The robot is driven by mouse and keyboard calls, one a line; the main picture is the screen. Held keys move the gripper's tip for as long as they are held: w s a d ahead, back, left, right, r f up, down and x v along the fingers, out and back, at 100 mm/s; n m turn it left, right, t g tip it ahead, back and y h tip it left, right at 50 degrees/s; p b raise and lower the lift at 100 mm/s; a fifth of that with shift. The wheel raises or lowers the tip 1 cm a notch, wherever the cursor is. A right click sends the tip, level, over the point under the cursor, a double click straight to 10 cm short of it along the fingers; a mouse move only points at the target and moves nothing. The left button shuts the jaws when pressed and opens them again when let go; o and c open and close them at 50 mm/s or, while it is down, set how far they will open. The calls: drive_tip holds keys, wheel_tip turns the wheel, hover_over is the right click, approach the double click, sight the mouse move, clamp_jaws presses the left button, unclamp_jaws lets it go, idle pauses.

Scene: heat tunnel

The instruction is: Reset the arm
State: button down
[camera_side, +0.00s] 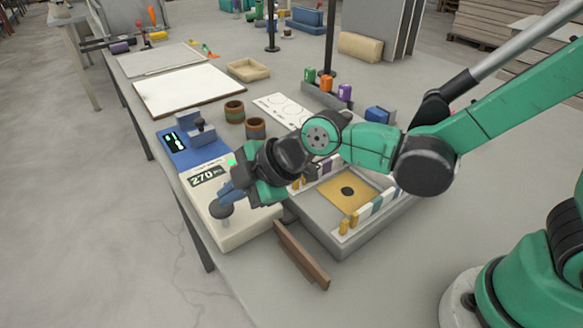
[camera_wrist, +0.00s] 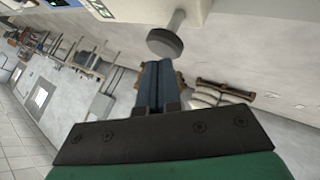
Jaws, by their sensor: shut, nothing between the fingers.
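My green and black arm reaches in from the right in the side view. My gripper (camera_side: 229,194) is shut and empty, beside the grey round knob (camera_side: 221,208) on a white control box with a "270" display (camera_side: 207,177). In the wrist view the blue fingers of my gripper (camera_wrist: 153,68) are closed together, just below the knob (camera_wrist: 165,42). I cannot tell for certain whether the fingers touch the knob.
A grey tray with a brass plate (camera_side: 347,193) lies under my arm. A brown wooden bar (camera_side: 302,256) is at its front. A blue device (camera_side: 192,143), two brown cups (camera_side: 235,111) and a white board (camera_side: 188,90) stand farther back.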

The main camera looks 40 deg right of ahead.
drive_tip(key=s+d+r+m+h, duration=0.2)
drive_tip(key=s+d+m+h, duration=0.1)
drive_tip(key=d+m, duration=0.5)
drive_tip(key=s+d+r+m+h, duration=0.2)
drive_tip(key=s+d+m+h, duration=0.1)
drive_tip(key=d+m, duration=0.6)
drive_tip(key=s+d, duration=0.1)
drive_tip(key=d, duration=0.2)
drive_tip(key=shift+r, duration=0.15)
drive_tip(key=shift+s, duration=0.1)
idle(0.8)
